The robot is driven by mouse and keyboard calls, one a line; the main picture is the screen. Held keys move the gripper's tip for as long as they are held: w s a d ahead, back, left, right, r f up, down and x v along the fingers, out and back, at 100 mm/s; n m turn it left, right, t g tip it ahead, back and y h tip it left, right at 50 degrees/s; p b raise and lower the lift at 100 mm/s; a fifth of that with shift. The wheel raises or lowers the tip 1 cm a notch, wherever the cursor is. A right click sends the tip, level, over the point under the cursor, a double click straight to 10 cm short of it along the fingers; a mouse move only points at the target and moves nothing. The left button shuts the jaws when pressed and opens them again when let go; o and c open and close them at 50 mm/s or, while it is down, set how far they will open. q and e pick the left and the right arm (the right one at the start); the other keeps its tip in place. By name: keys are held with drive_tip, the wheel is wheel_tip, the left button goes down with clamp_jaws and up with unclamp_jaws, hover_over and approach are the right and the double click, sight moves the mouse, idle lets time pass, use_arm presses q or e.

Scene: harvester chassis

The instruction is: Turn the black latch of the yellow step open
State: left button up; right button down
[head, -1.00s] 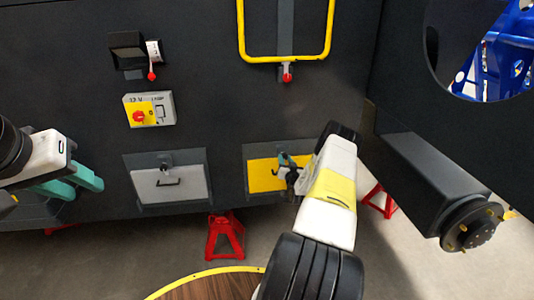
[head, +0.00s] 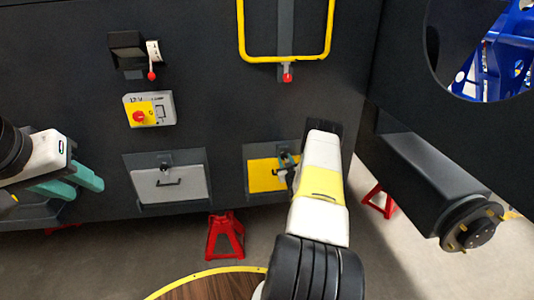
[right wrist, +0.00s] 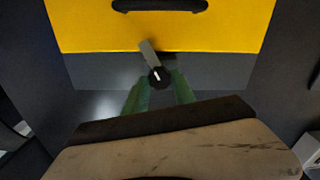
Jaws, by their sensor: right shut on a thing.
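The yellow step (head: 262,176) is a yellow panel low on the dark chassis; in the right wrist view its face (right wrist: 90,25) fills the top. The black latch (right wrist: 158,78) has a round dark knob and a grey tab slanting up and left over the step's edge. My right gripper (right wrist: 159,92) has its green fingers on both sides of the latch knob and is shut on it. In the head view my right gripper (head: 289,160) is partly hidden by its own arm. My left gripper (head: 75,183) is open and empty at the left, away from the step.
A black handle (right wrist: 160,5) is on the step's face. A grey panel (head: 168,184) with a handle is to the left. A red switch box (head: 149,110) and yellow rail (head: 285,58) are above. Red stands (head: 225,237) are on the floor. A hub (head: 472,226) juts out right.

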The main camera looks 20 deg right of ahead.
drive_tip(key=n, duration=0.6)
drive_tip(key=shift+a, duration=0.1)
drive_tip(key=n, duration=0.6)
drive_tip(key=shift+f, duration=0.1)
idle(0.5)
drive_tip(key=c, duration=1)
unclamp_jaws()
drive_tip(key=shift+c, duration=0.2)
drive_tip(key=v, duration=0.8)
